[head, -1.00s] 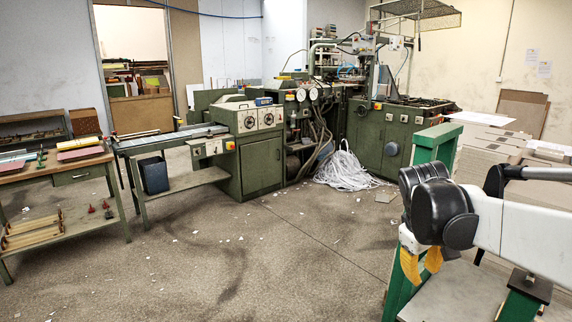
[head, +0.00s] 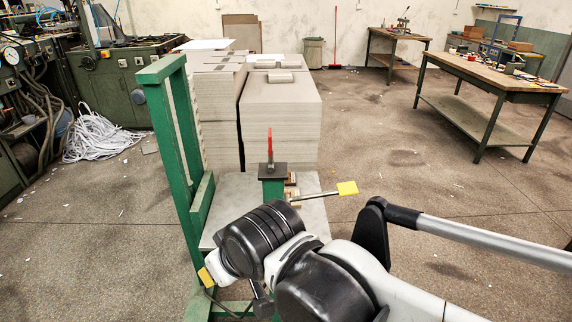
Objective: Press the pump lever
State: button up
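A pump lever (head: 320,194), a metal rod with a yellow pad at its end, sticks out to the right from the green post of a lift table (head: 229,190). It slopes slightly upward. A red upright handle (head: 270,146) stands on top of the same post. My gripper (head: 206,277) is low at the left of my wrist, beside the green frame and well to the left of the lever. Only a yellow finger part shows; my wrist hides the rest, so its opening cannot be made out. It is apart from the lever.
A green upright frame (head: 162,140) stands at the table's left side. Stacks of greyboard (head: 282,112) stand behind it. A wooden workbench (head: 495,76) is at the right. The floor right of the lever is clear. White paper strips (head: 98,137) lie at left.

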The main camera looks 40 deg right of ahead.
aim_at(349, 188)
jog(key=l+z, duration=0.1)
jog(key=z, duration=0.35)
jog(key=i+l+z, duration=0.1)
jog(key=z, duration=0.85)
jog(key=i+l, duration=0.05)
